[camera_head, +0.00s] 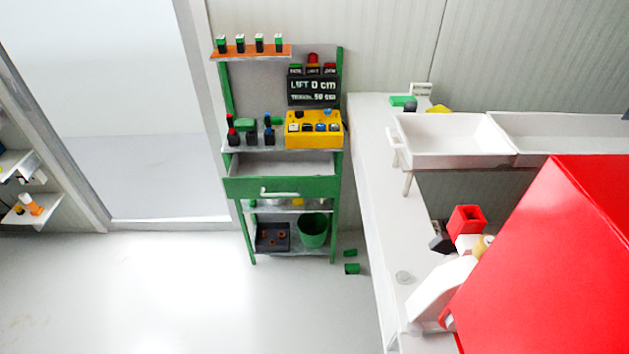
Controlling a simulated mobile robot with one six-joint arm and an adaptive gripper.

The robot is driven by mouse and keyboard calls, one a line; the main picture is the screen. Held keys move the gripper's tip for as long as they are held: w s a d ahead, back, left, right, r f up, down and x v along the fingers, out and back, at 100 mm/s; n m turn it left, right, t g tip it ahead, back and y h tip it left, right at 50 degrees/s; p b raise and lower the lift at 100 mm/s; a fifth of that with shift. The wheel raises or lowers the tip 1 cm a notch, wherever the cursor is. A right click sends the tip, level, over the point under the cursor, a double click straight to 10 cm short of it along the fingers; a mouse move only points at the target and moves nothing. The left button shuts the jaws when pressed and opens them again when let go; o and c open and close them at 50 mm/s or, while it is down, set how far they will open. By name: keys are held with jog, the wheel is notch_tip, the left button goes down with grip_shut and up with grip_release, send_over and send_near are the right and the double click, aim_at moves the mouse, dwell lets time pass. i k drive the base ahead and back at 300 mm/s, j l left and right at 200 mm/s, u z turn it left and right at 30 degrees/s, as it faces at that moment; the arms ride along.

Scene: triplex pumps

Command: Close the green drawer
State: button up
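The green drawer (285,187) is in the narrow green shelf rack against the back wall, in the head view. It has a white bar handle (280,193) on its front. The drawer stands pulled out, and its grey inside (283,165) shows from above and looks empty. I cannot make out my gripper in this view, and nothing is seen touching the drawer or its handle.
Above the drawer are a yellow control box (314,130) and a black lift display (313,88). A green bucket (313,232) stands on the bottom shelf. Small green pieces (352,268) lie on the floor beside the rack. A white counter (372,190) runs along the right; floor in front is clear.

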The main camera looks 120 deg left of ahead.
aim_at(282, 173)
jog(key=u, duration=4.1)
jog(key=i+j+u, duration=0.1)
jog(key=i+j, duration=0.3)
jog(key=i, duration=0.15)
jog(key=i+l+u, duration=0.15)
jog(key=i+l, duration=0.25)
jog(key=i, duration=0.15)
jog(key=i+l+u, duration=0.1)
jog(key=i+l, duration=0.35)
jog(key=i+j, duration=0.05)
jog(key=i, duration=0.05)
